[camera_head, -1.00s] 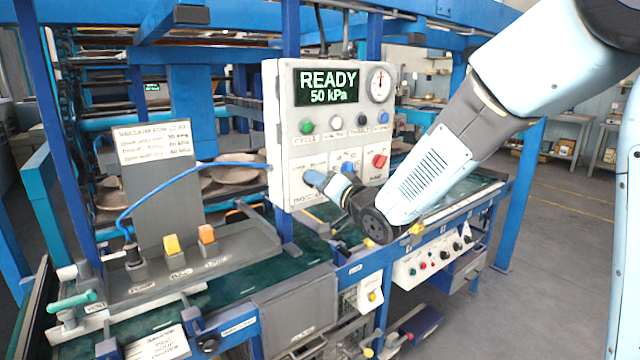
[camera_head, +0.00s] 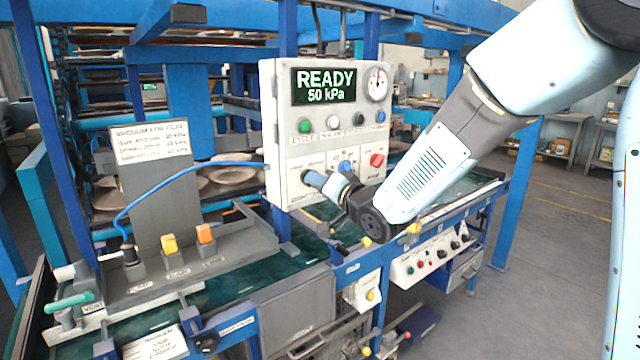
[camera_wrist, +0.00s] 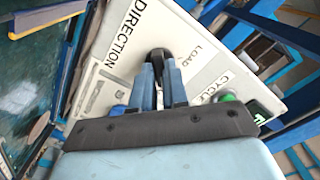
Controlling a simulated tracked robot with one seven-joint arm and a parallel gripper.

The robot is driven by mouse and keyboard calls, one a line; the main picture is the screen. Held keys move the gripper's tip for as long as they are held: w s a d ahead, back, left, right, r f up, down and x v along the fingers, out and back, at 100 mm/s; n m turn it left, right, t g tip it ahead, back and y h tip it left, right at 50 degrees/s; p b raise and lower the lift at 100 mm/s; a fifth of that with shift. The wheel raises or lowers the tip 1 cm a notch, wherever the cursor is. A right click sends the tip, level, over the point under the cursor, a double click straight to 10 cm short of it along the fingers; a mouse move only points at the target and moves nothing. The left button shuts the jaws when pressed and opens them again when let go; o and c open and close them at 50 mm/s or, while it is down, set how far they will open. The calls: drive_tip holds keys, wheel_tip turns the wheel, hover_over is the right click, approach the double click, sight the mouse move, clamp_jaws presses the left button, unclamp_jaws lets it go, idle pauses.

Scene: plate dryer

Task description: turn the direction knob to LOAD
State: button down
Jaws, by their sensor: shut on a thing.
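The direction knob (camera_wrist: 161,57) is dark and rounded in the wrist view, on a pale panel between the words DIRECTION and LOAD. My gripper (camera_wrist: 161,72) is shut on the knob, one blue-grey finger on each side. The LOAD label (camera_wrist: 198,49) is clear to the right of the knob in the wrist view. Which way the knob's pointer faces cannot be told.
The box's display (camera_head: 326,86) reads READY 50 kPa, beside a round gauge (camera_head: 377,84). A red knob (camera_head: 376,160) and a blue knob (camera_head: 346,167) sit near my gripper. A blue hose (camera_head: 190,176) runs to the box's left side. Blue frame posts stand behind.

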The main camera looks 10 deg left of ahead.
drive_tip(key=shift+f, duration=0.1)
drive_tip(key=shift+n, duration=8.9)
drive_tip(key=shift+a, duration=0.1)
drive_tip(key=c, duration=1.1)
unclamp_jaws()
drive_tip(key=shift+c, duration=0.2)
